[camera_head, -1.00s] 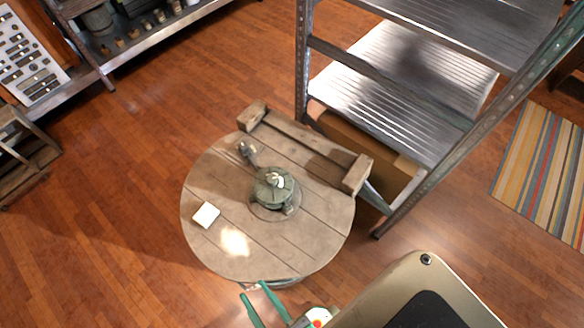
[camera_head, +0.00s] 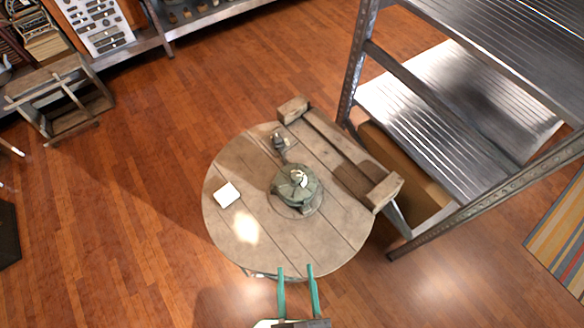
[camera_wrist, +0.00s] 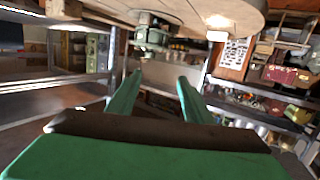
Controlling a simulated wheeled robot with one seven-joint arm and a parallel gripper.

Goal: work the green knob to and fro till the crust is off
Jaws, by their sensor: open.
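A dull green, rounded knob-like fixture (camera_head: 292,188) stands near the middle of a round wooden table (camera_head: 240,240). A small pale patch (camera_head: 299,178), which may be the crust, sits on its top. The fixture also shows at the top of the wrist view (camera_wrist: 152,38), where the table appears upside down. My gripper (camera_head: 296,268) has two teal fingers, apart and empty, at the table's near edge. In the wrist view the fingers (camera_wrist: 160,78) point toward the fixture, with a gap between. Its finer shape is too small to tell.
A white square (camera_head: 227,194) lies left of the fixture, and a small grey item (camera_head: 279,141) stands behind it. A wooden beam frame (camera_head: 340,155) lines the table's back right edge. A metal shelf rack (camera_head: 440,120) stands beyond. Open floor (camera_head: 130,220) lies left.

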